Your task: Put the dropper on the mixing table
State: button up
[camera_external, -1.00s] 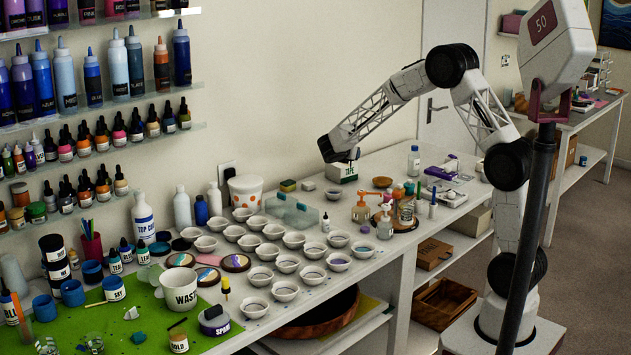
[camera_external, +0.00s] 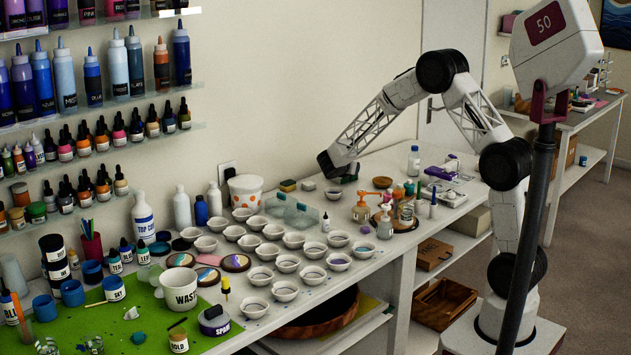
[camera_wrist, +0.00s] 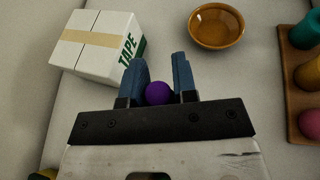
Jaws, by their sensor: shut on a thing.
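My gripper (camera_external: 338,172) is low over the back part of the long white table (camera_external: 385,262) in the external view. In the wrist view my gripper (camera_wrist: 160,75) has its two blue fingers on either side of a round purple bulb (camera_wrist: 158,93), which I take to be the dropper's top. The rest of the dropper is hidden below the bulb and the gripper body. I cannot tell from these views how far its tip is from the surface.
A white TAPE box (camera_wrist: 100,45) and an amber bowl (camera_wrist: 216,26) lie ahead of the fingers. A wooden rack (camera_wrist: 292,95) with coloured tops is at right. Several white cups (camera_external: 286,264), pump bottles (camera_external: 361,208) and a green mat (camera_external: 240,326) occupy the table.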

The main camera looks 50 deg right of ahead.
jog(key=shift+f, duration=0.1)
jog(key=shift+f, duration=1.75)
jog(key=shift+f, duration=0.15)
jog(key=o, duration=0.9)
jog(key=shift+a+r, duration=0.15)
jog(key=shift+r, duration=0.05)
jog(key=v, duration=1.1)
jog(key=shift+s+a+r, duration=0.1)
jog(key=shift+a, duration=0.2)
